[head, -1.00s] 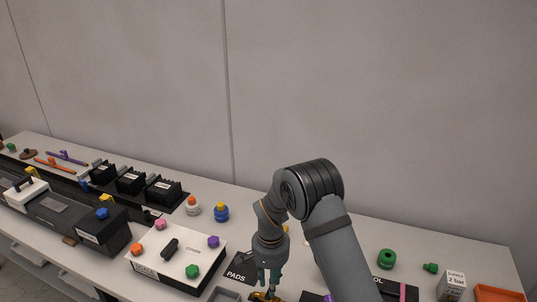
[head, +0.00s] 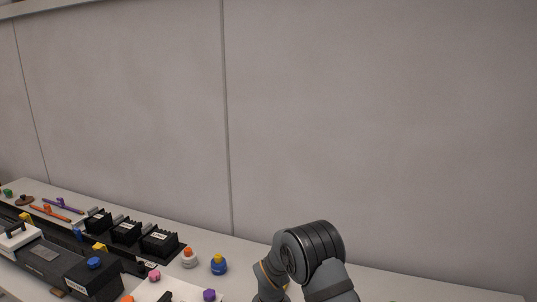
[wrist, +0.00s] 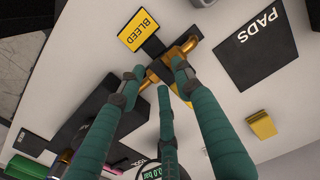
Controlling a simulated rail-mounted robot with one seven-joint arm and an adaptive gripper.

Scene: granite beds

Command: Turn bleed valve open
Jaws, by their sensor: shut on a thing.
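In the wrist view my gripper (wrist: 157,76) has its teal fingers closed around the brass bleed valve (wrist: 188,47). The valve shows between and beyond the fingertips, on a dark mount. Part of it is hidden by the fingers, so I cannot tell its exact angle. A yellow label reading BLEED (wrist: 138,28) sits beside it. A small display reading 0.0 bar (wrist: 151,172) shows at the lower edge, partly hidden by the fingers. In the head view the gripper and the valve are below the frame.
A black PADS plate (wrist: 257,43) and a yellow block (wrist: 262,125) lie right of the valve in the wrist view. A dark block (wrist: 88,122) is on the left. In the head view, blue (head: 219,265) and white-orange (head: 189,258) bottle-like items stand left of my arm, before a plain wall.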

